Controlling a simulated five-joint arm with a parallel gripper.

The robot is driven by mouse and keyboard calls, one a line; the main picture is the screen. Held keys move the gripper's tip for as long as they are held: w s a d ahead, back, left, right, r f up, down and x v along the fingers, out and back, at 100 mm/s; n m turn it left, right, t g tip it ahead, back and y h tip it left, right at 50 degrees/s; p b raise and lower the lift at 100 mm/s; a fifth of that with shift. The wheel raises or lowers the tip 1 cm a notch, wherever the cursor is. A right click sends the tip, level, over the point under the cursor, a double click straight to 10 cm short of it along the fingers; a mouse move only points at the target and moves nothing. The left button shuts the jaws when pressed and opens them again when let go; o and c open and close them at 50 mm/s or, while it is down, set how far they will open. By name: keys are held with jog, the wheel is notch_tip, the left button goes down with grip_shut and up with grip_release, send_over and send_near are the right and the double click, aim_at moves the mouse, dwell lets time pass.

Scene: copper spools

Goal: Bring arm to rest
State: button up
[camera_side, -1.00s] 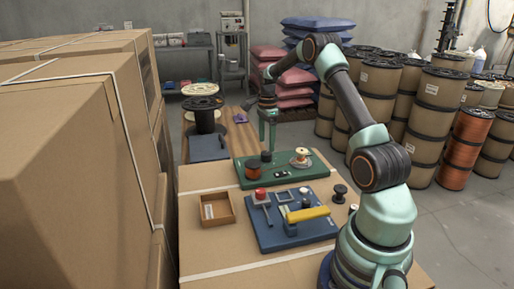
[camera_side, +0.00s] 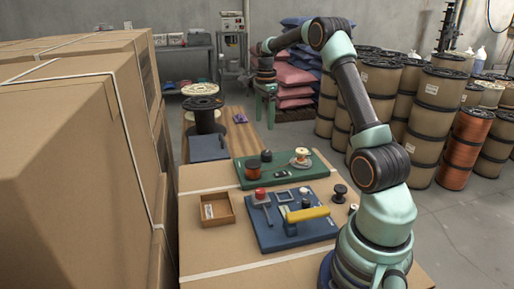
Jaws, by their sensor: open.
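My gripper (camera_side: 265,108) points down at the end of my raised arm. It is open with nothing seen between its fingers, and it hangs above and beyond the green board. The green board (camera_side: 274,183) lies on the cardboard-topped table with a copper spool (camera_side: 253,169), a small dark piece (camera_side: 266,156) and a pale spool with a copper top (camera_side: 300,157) on it. The blue board (camera_side: 271,238) in front carries a yellow bar (camera_side: 308,214) and a red knob (camera_side: 260,193).
An open cardboard box (camera_side: 217,210) sits left of the blue board, and a black spool (camera_side: 340,193) stands to its right. Stacked cartons (camera_side: 70,170) rise along the left. Large wire spools (camera_side: 430,120) stand on the floor at right. Pink and blue sacks (camera_side: 296,80) are piled behind.

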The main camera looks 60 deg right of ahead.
jog(key=s+a+r+n+t, duration=0.1)
jog(key=a+r+n, duration=0.45)
jog(key=a, duration=0.35)
jog(key=s+a+r+n+t, duration=0.1)
jog(key=a+r+n, duration=0.4)
jog(key=a, duration=0.4)
jog(key=s+a+f+n+t, duration=0.1)
jog(key=s+a+n+t, duration=0.2)
jog(key=s+a+n, duration=0.7)
jog(key=a+n, duration=0.3)
jog(key=shift+a+f, duration=0.15)
jog(key=shift+f, duration=0.25)
jog(key=shift+o, duration=0.2)
jog(key=shift+s+a+f+n, duration=0.15)
jog(key=shift+s+n, duration=0.1)
jog(key=shift+o, duration=1.2)
jog(key=w+d+r+m+g+h, duration=0.1)
jog(key=w+d+r+m, duration=0.25)
jog(key=w+d, duration=0.45)
jog(key=d+f+m+g, duration=0.2)
jog(key=d+m+g, duration=0.1)
jog(key=d, duration=2.1)
jog(key=s+d+f+m+g+y, duration=0.1)
jog(key=s+d+f, duration=0.2)
jog(key=d, duration=0.3)
jog(key=s+d+f+m, duration=0.2)
jog(key=s+d+f, duration=0.15)
jog(key=d, duration=0.35)
notch_tip(320, 180, down, 10)
